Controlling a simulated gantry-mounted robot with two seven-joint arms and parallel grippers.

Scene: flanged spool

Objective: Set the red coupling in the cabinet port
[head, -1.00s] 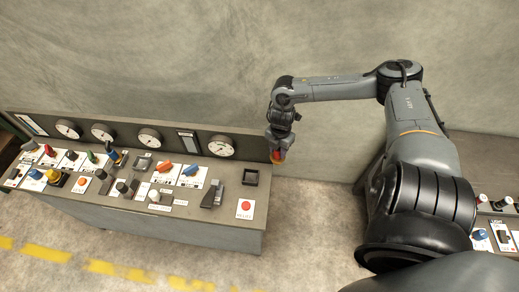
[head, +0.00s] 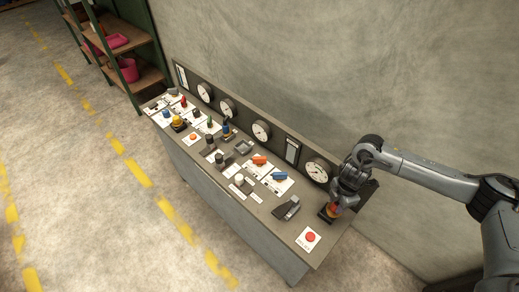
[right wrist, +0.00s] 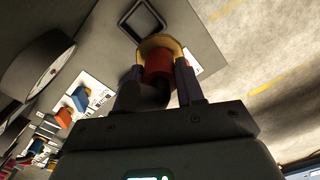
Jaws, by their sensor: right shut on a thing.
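The red coupling (right wrist: 157,66) has a tan flange (right wrist: 158,42) at its far end. My right gripper (right wrist: 158,85) is shut on it, with a finger on each side. In the head view the coupling (head: 334,209) is small and partly hidden by my right gripper (head: 338,203). The cabinet port is a dark square frame; in the right wrist view the port (right wrist: 146,18) lies just beyond the flange, whose edge overlaps the frame's near side. In the head view the coupling covers much of the port; I cannot tell whether they touch. My left gripper is not in view.
The cabinet top (head: 262,212) carries several knobs and switches. A red button (head: 310,237) and a dark lever block (head: 287,208) are near the port. Gauges (head: 317,172) line the back panel. A shelf (head: 130,75) stands at the upper left.

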